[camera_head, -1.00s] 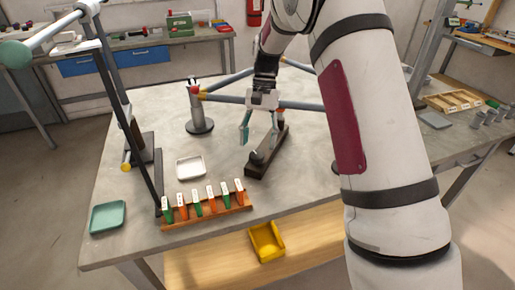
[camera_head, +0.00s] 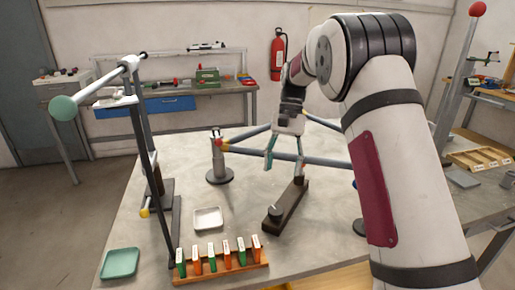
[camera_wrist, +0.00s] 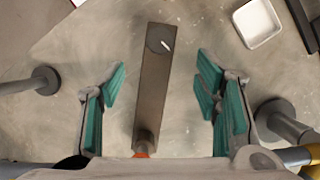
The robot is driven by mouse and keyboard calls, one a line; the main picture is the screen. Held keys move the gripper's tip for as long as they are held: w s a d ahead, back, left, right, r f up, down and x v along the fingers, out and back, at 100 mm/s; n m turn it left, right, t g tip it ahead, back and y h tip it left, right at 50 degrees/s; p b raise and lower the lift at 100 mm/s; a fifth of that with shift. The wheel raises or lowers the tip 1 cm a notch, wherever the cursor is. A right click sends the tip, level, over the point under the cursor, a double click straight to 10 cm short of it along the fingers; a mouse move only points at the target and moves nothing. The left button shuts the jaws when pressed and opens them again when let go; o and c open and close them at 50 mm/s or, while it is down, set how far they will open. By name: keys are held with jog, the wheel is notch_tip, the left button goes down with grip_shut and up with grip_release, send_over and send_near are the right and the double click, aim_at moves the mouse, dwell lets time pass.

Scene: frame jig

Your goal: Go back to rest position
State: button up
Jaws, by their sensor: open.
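My gripper (camera_head: 284,160) is open and empty above the grey table (camera_head: 150,232), with its two teal-padded fingers spread apart. In the wrist view the open fingers (camera_wrist: 160,95) stand either side of a dark bar-shaped block (camera_wrist: 153,85) that lies below on the table. The block (camera_head: 287,207) has a round dark knob at its near end and is not held. My arm runs down the right of the head view and hides part of the table.
Blue-grey tubes (camera_head: 312,159) on round-footed posts (camera_head: 219,168) stand close behind my gripper. A white tray (camera_head: 207,218), a rack of coloured clips (camera_head: 222,268) and a green tray (camera_head: 121,263) lie nearer. A tall dark stand (camera_head: 148,170) rises at left.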

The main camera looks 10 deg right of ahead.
jog(key=s+a+r+n+t+h+p, duration=0.1)
jog(key=s+a+r+n+t+p, duration=0.2)
jog(key=s+r, duration=1.25)
jog(key=s+f+n+t+h+p, duration=0.1)
jog(key=s+f+n+t, duration=0.2)
jog(key=s, duration=1.8)
jog(key=shift+d+n+t+h, duration=0.2)
jog(key=shift+n+t+h, duration=0.15)
jog(key=shift+t, duration=0.65)
jog(key=shift+d, duration=0.1)
